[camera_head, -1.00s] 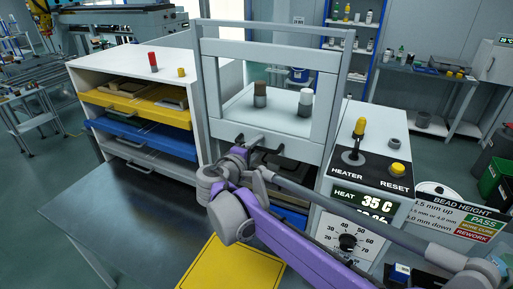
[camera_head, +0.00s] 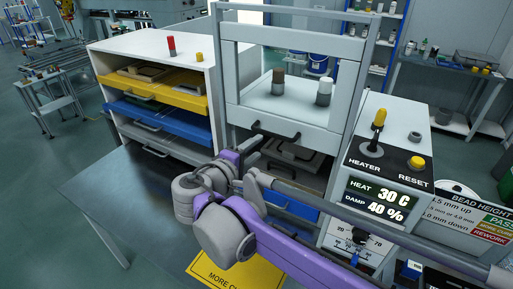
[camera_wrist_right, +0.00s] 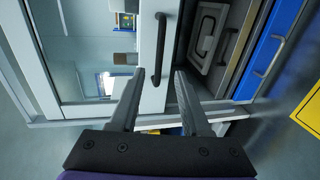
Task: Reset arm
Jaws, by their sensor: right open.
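My right arm reaches in from the right in the head view. Its gripper (camera_head: 257,143) is partly hidden by its own wrist, close to the black handle (camera_head: 276,133) on the grey sliding frame (camera_head: 282,121). In the right wrist view the two fingers (camera_wrist_right: 158,95) are apart, with nothing between their tips. The black handle (camera_wrist_right: 160,48) lies just beyond them, and contact is not visible. The control box (camera_head: 382,160) has a HEATER lever (camera_head: 378,122) and a yellow RESET button (camera_head: 416,162). Its display (camera_head: 376,198) reads HEAT 30 C, DAMP 40 %. My left gripper is out of view.
A white cabinet (camera_head: 130,50) with yellow and blue drawers (camera_head: 160,118) stands left of the frame. A brown-topped cylinder (camera_head: 278,82) and a white-topped one (camera_head: 323,92) stand behind the clear panel. The dark table (camera_head: 125,190) is bare at left; a yellow sign (camera_head: 215,272) lies in front.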

